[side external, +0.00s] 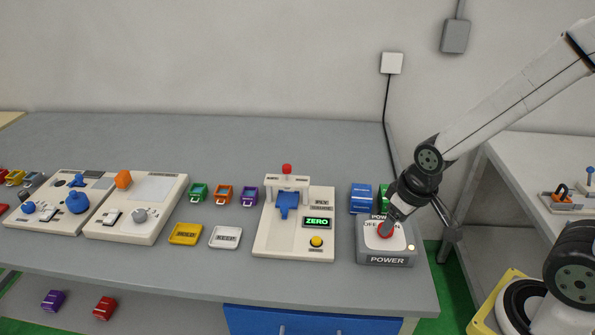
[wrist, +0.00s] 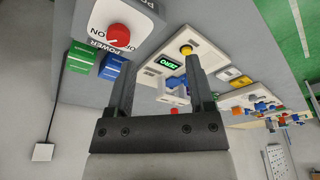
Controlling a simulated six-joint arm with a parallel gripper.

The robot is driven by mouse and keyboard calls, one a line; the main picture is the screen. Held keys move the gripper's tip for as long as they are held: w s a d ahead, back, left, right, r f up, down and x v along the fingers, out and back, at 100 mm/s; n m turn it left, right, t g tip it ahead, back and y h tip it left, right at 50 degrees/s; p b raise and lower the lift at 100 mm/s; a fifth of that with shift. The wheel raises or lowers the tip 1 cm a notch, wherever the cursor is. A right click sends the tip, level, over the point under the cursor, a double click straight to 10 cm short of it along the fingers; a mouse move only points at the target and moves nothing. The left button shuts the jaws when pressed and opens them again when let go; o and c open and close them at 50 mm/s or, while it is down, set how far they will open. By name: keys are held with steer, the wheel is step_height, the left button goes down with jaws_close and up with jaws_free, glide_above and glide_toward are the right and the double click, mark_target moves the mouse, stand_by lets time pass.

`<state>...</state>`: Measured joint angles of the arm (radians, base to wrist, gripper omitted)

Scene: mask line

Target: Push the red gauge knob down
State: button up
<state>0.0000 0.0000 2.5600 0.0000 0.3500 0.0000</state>
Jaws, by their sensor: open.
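The gauge (side external: 262,245) is a cream base with a raised bracket at its back. The red gauge knob (side external: 286,169) stands up on top of the bracket, above a blue part (side external: 287,203). In the wrist view the red gauge knob (wrist: 174,111) shows small between my fingers, beyond them. A lit green display (side external: 317,222) reads ZERO, and a yellow button (side external: 316,241) is on the base. My gripper (side external: 392,218) is to the right of the gauge, over the power box. In the wrist view my gripper (wrist: 160,60) has its two fingers apart with nothing between them.
The grey power box (side external: 386,260) has a red dial (side external: 385,230), close to my gripper in the side view. Blue (side external: 361,198) and green (side external: 384,195) blocks stand behind it. Gold (side external: 186,234) and white (side external: 225,237) trays lie left of the gauge. Open table lies behind the gauge.

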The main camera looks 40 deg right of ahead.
steer(key=shift+w, duration=0.15)
steer(key=c, duration=0.8)
steer(key=shift+w+r, duration=0.1)
steer(key=shift+w, duration=0.1)
jaws_close()
steer(key=w+r, duration=0.2)
steer(key=w, duration=1.3)
steer(key=w+a+r+m, duration=0.1)
steer(key=w, duration=1.4)
steer(key=shift+w+r, duration=0.3)
steer(key=shift+r, duration=0.1)
steer(key=shift+f, duration=0.2)
